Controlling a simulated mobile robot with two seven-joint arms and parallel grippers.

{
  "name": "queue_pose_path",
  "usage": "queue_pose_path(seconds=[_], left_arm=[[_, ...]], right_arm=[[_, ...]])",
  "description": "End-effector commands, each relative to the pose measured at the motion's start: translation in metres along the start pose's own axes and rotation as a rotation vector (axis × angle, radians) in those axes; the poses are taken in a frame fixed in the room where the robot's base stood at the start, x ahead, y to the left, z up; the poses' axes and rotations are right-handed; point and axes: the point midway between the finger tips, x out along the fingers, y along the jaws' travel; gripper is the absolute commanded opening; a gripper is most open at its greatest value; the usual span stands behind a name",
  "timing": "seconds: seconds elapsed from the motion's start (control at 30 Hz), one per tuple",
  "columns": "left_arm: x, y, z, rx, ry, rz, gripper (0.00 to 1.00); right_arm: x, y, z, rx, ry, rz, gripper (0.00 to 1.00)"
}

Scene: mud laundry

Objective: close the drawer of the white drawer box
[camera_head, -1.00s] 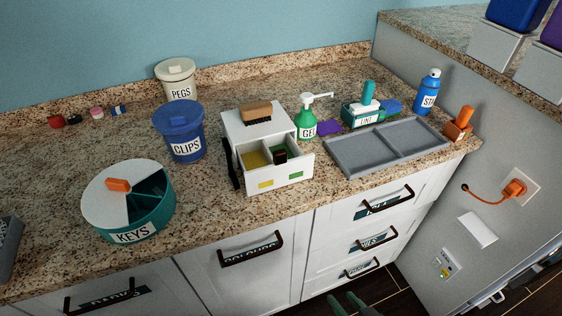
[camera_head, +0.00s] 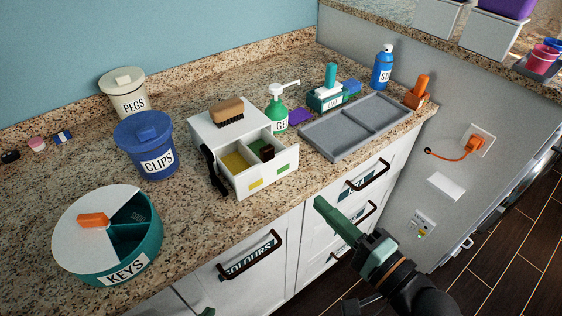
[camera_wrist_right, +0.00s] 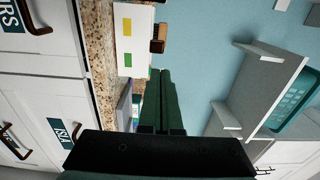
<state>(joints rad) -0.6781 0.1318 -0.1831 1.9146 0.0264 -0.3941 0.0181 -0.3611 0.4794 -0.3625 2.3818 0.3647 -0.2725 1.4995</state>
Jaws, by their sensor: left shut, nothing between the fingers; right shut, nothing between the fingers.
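The white drawer box (camera_head: 200,130) stands on the counter with a brown brush (camera_head: 228,111) on top. Its drawer (camera_head: 262,181) is pulled out towards the counter's front edge, showing a yellow and a green compartment with a dark item in the green one. In the right wrist view the drawer front (camera_wrist_right: 137,45) shows its yellow and green labels. My right gripper (camera_head: 320,203) is shut and empty, in front of the cabinets, right of and below the drawer, apart from it. Its fingers also show in the wrist view (camera_wrist_right: 164,75). My left gripper (camera_head: 208,311) barely shows at the bottom edge, shut.
A blue CLIPS tub (camera_head: 146,146) and a round KEYS box (camera_head: 80,240) stand left of the drawer box. A green pump bottle (camera_head: 276,118) and a grey tray (camera_head: 340,143) are to its right. Cabinet handles (camera_head: 253,257) stick out below the counter.

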Motion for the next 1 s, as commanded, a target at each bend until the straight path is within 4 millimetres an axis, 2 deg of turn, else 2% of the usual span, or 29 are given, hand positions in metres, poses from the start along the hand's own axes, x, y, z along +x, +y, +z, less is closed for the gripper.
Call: queue_pose_path(seconds=[0.17,0.27,0.7,0.83,1.0], left_arm=[[-0.002,0.001,-0.002,0.0,0.0,0.001,0.0],[-0.003,0.001,-0.003,0.0,-0.001,0.001,0.0],[-0.008,0.001,-0.008,0.0,-0.001,0.001,0.0],[-0.009,0.002,-0.009,0.0,-0.001,0.002,0.0],[-0.009,0.002,-0.009,0.0,-0.001,0.001,0.0]], right_arm=[[0.013,-0.002,-0.001,0.006,0.001,-0.003,0.0],[0.028,-0.003,0.0,0.004,0.0,-0.005,0.0],[0.109,-0.002,0.0,0.002,0.0,-0.001,0.0],[0.126,-0.001,0.0,0.002,0.0,0.0,0.0],[0.137,-0.001,0.0,0.002,0.0,-0.001,0.0]])
